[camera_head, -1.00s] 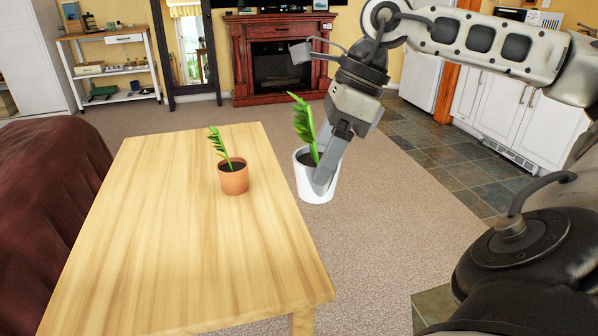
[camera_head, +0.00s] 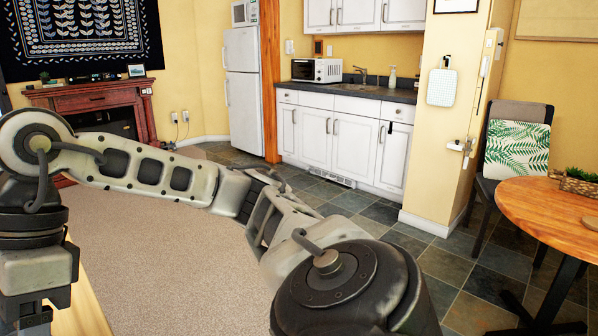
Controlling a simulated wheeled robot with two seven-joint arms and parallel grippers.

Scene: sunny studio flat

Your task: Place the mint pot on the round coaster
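My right arm reaches across the view to the left edge. The body of my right gripper (camera_head: 36,292) shows at the lower left, and its fingertips are cut off by the frame's bottom. No potted plant shows near it, so what is between the fingers is hidden. A flat brown round piece (camera_head: 590,222), which looks like a coaster, lies on the round wooden table (camera_head: 540,208) at the right edge, partly cut off. My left gripper is out of view.
A planter with green plants (camera_head: 579,182) stands on the round table. A dark chair with a leaf-print cushion (camera_head: 516,150) stands behind it. A light wooden table's edge (camera_head: 84,312) shows at lower left. The carpet (camera_head: 165,250) and slate tile floor (camera_head: 440,268) between are open.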

